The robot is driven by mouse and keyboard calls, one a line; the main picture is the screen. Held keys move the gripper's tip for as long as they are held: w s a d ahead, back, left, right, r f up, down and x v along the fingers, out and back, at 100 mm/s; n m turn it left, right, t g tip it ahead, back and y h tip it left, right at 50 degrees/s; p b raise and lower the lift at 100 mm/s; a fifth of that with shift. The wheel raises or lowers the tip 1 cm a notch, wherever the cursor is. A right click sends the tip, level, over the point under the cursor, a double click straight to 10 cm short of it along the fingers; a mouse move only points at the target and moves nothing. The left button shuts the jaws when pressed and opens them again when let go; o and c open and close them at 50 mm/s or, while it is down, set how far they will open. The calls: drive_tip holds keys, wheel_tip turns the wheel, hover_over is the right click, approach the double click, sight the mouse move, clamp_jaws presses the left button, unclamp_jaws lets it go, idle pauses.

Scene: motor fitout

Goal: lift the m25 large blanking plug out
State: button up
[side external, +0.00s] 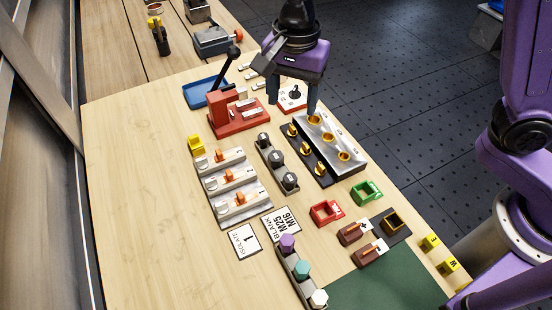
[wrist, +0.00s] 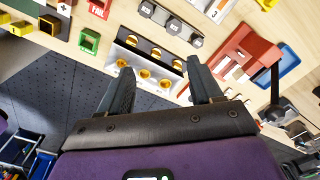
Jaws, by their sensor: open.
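My gripper (side external: 293,104) is open and empty above the far end of the metal block. Its two fingers also show in the wrist view (wrist: 162,68). The silver block (side external: 328,135) has several gold-rimmed round openings in its sloped top. A black strip (side external: 306,155) beside it carries several brass plugs (side external: 306,148); these also show in the wrist view (wrist: 155,53). A grey rack (side external: 271,158) to the left holds several dark round-topped pieces (side external: 276,162), also in the wrist view (wrist: 172,25). I cannot read which piece is the M25 large blanking plug.
A red lever press (side external: 238,118) and a blue tray (side external: 205,92) stand left of my gripper. A card reading BLANK M25 M16 (side external: 282,222) lies nearer. Red (side external: 325,212) and green (side external: 367,192) bins stand near the block. The table's left side is clear.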

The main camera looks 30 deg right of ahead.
drive_tip(key=w+a+m, duration=0.2)
hover_over(276, 156)
drive_tip(key=f, duration=1.2)
drive_tip(key=shift+s+d+f, duration=0.15)
drive_tip(key=shift+s+f, duration=0.15)
drive_tip(key=shift+f, duration=0.05)
drive_tip(key=shift+w+a+f, duration=0.1)
drive_tip(key=shift+w+f, duration=0.05)
drive_tip(key=shift+f, duration=1.15)
drive_tip(key=shift+w+a+f, duration=0.1)
drive_tip(key=shift+f, duration=1.2)
drive_tip(key=c, duration=1.1)
